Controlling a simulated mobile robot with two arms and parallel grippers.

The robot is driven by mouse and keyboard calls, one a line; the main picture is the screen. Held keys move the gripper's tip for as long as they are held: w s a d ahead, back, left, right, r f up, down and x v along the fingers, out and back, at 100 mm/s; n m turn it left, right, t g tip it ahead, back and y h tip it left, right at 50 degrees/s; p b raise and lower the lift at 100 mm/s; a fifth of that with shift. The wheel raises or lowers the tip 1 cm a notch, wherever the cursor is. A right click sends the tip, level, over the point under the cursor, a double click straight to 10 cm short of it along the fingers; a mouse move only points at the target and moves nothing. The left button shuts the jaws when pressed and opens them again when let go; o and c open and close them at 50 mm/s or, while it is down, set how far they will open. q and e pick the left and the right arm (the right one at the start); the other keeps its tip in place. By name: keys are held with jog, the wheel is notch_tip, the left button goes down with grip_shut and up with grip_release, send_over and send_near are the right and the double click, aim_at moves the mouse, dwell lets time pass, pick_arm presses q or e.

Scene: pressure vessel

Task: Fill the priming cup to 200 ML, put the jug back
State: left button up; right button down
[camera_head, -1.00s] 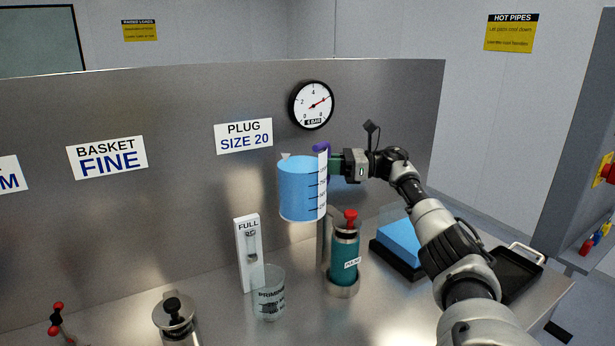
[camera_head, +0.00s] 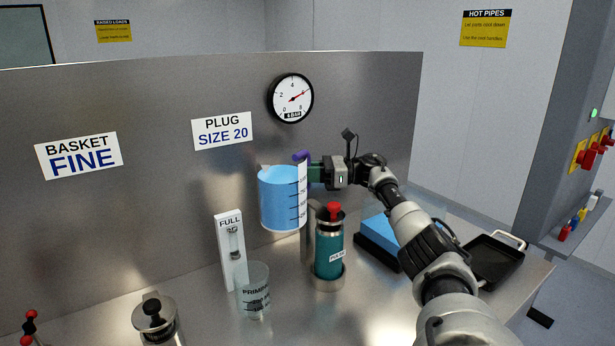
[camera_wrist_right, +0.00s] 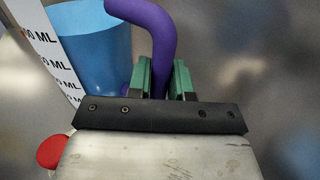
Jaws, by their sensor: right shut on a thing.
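The blue jug (camera_head: 279,199) has a white scale strip and a purple handle (camera_head: 301,157). My right gripper (camera_head: 314,173) is shut on the handle and holds the jug upright in the air, above and slightly right of the priming cup. In the right wrist view the green fingers (camera_wrist_right: 161,80) clasp the purple handle (camera_wrist_right: 152,35) beside the blue jug (camera_wrist_right: 100,45). The clear priming cup (camera_head: 253,290) stands on the steel bench; no liquid is visible in it, though its level is hard to tell. My left gripper is not in view.
A white FULL gauge (camera_head: 231,250) stands just behind the cup. A teal bottle with a red top (camera_head: 329,250) stands right of it. A lidded metal pot (camera_head: 156,318) is front left. A blue block (camera_head: 382,234) and black tray (camera_head: 494,258) lie to the right.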

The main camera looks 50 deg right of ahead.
jog(key=shift+a+r+n+b, duration=0.15)
jog(key=shift+r+n+b, duration=0.15)
jog(key=shift+n, duration=0.2)
jog(key=shift+a+r+n+g+h, duration=0.15)
jog(key=shift+r+n+g+h, duration=0.15)
jog(key=shift+n+g+h, duration=0.15)
jog(key=shift+s+a+f+n+g+h+b, duration=0.2)
jog(key=shift+a+f+n+h+b, duration=0.3)
jog(key=shift+b, duration=0.7)
jog(key=shift+w+a+r+n+p, duration=0.1)
jog(key=shift+a+r+n+p, duration=0.2)
jog(key=shift+r, duration=0.35)
